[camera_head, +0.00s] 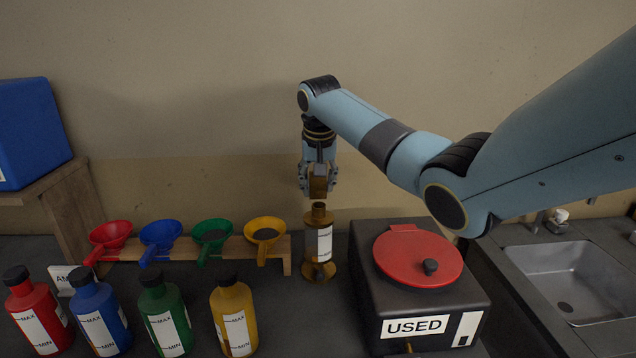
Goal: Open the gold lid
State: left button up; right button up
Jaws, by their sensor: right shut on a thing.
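A gold container (311,241) with a white label stands upright on the dark counter, between the yellow funnel and the black box. Its narrow neck shows at the top, and the neck's top looks open. My right gripper (318,189) points down right above the neck. It is shut on the gold lid (318,184), which is held a little above the neck and looks apart from it. My left gripper is not in view.
Red (111,237), blue (160,236), green (212,235) and yellow (265,234) funnels sit on a wooden rack at left. Several black-capped bottles stand in front. A black box (430,300) marked USED with a red lid (418,255) is close at right; a sink (570,280) lies beyond.

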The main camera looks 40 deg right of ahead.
jog(key=shift+w+d, duration=0.1)
jog(key=shift+w+d, duration=0.1)
jog(key=shift+w, duration=0.05)
jog(key=shift+w+d, duration=0.2)
jog(key=shift+w, duration=0.05)
jog(key=shift+f+b, duration=0.1)
jog(key=shift+b, duration=0.25)
jog(key=shift+w+d+f+b, duration=0.15)
jog(key=shift+w+d+b, duration=0.1)
jog(key=shift+b, duration=0.05)
jog(key=shift+w+d, duration=0.15)
jog(key=shift+w, duration=0.05)
jog(key=shift+c, duration=0.3)
jog(key=shift+f, duration=0.1)
